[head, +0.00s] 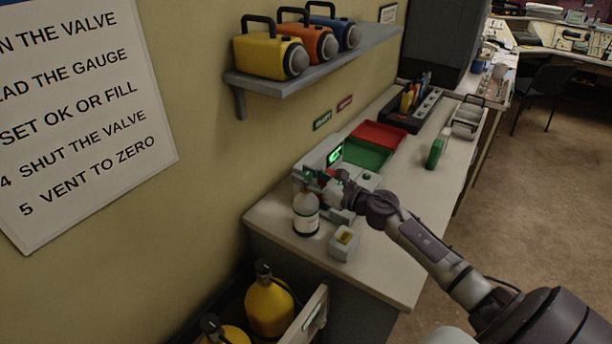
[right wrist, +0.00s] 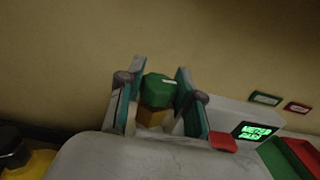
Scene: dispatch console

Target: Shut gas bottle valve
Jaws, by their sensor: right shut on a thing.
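My right gripper (head: 322,182) reaches over the bench from the right, above and behind a pale bottle with a white label (head: 306,222). In the right wrist view its two teal-lined fingers (right wrist: 155,98) are shut on a green faceted valve knob (right wrist: 158,90). A brass-coloured stem (right wrist: 151,117) shows below the knob. In the head view the gripper mostly hides the knob, and I cannot tell there which bottle the knob belongs to. My left gripper is not in view.
A gauge box with a lit green screen (head: 335,155) stands behind the gripper; its screen also shows in the right wrist view (right wrist: 255,132). Green (head: 366,154) and red (head: 378,135) trays lie beyond. A small white box (head: 344,246) stands in front. Yellow bottles (head: 268,305) stand below.

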